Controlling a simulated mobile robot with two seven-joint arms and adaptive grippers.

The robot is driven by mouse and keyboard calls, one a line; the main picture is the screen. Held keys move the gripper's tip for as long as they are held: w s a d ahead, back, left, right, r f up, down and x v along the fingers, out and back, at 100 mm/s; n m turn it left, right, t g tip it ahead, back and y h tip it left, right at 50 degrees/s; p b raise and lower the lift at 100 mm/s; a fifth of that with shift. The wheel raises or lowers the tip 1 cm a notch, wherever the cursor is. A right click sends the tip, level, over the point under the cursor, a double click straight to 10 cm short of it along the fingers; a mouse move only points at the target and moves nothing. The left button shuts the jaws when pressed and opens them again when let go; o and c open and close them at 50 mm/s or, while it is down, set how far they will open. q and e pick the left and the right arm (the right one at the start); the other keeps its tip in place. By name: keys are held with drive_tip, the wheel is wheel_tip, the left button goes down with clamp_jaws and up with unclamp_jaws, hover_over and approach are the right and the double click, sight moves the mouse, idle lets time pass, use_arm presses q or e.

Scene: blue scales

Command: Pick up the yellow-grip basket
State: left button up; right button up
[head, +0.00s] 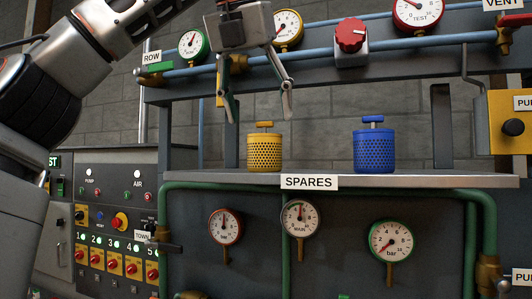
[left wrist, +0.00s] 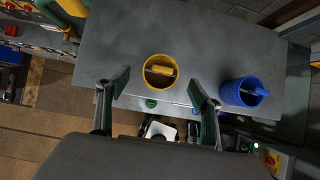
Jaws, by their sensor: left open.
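The yellow-grip basket (head: 264,153) is a yellow perforated cylinder with a yellow handle on top. It stands upright on the grey shelf (head: 420,181) behind the SPARES label. It also shows in the left wrist view (left wrist: 160,72), between and beyond the fingertips. My left gripper (head: 258,112) is open and points down, with its fingers above and around the handle's sides in the head view; it does not appear to touch the basket. The fingers also show in the left wrist view (left wrist: 158,92). A blue basket (head: 374,151) with a blue handle stands to the right. My right gripper is not in view.
A blue pipe with gauges, a red knob (head: 350,35) and valves runs above the shelf, behind my left gripper. A control panel (head: 105,215) is at the left. Several gauges sit below the shelf. The shelf between the two baskets is clear.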

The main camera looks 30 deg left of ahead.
sight(264, 130)
use_arm(q)
drive_tip(key=x, duration=0.5)
drive_tip(key=shift+w+f, duration=0.25)
drive_tip(key=shift+s+d, duration=0.1)
drive_tip(key=c, duration=1.2)
